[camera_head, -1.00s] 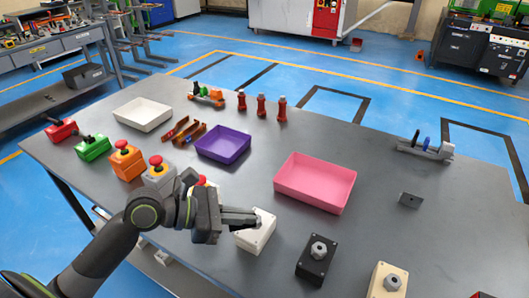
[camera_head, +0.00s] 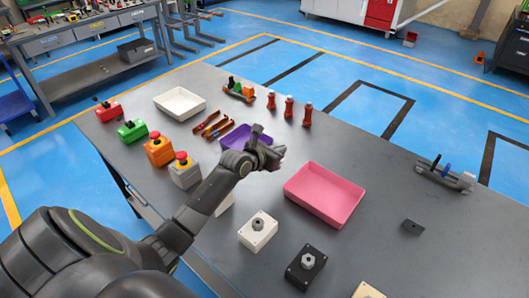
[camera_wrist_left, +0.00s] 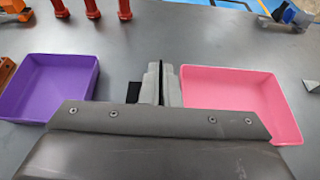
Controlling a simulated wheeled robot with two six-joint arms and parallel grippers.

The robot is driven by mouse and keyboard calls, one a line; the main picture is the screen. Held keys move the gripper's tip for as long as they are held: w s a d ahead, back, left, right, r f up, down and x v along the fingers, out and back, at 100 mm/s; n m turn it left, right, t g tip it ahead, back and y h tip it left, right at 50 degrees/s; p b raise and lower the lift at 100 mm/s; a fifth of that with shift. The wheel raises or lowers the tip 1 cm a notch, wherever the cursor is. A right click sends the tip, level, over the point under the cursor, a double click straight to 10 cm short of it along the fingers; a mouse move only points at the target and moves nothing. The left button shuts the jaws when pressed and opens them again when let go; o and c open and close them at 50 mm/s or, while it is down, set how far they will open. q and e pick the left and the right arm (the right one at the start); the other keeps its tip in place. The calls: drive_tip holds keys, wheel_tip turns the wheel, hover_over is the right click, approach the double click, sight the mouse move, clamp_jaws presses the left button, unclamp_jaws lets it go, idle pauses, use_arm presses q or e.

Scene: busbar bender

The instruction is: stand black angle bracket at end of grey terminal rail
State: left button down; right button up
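The black angle bracket (camera_head: 412,227) lies on the table to the right of the pink tray, as a small dark piece with a hole. The grey terminal rail (camera_head: 440,178) is farther back at the right, with a black and a blue piece standing on it. The rail also shows at the top right of the left wrist view (camera_wrist_left: 290,14). My left gripper (camera_head: 275,153) is above the table between the purple and pink trays, far left of the bracket. My right gripper is out of view.
The pink tray (camera_head: 325,195) and purple tray (camera_head: 233,137) flank my gripper. White, black and cream boxes with knobs stand in front. Red bottles (camera_head: 289,107) and another rail with orange and green pieces (camera_head: 239,89) stand behind. The table around the bracket is clear.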

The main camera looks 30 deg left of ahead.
use_arm(q)
drive_tip(key=shift+w+a, duration=0.1)
drive_tip(key=shift+w, duration=0.05)
drive_tip(key=shift+f, duration=0.3)
wheel_tip(320, 180, down, 5)
drive_tip(key=b, duration=0.5)
drive_tip(key=shift+b, duration=0.3)
drive_tip(key=shift+f, duration=0.65)
wheel_tip(320, 180, down, 3)
drive_tip(key=shift+f, duration=0.1)
drive_tip(key=shift+f, duration=0.1)
drive_tip(key=c, duration=1.7)
unclamp_jaws()
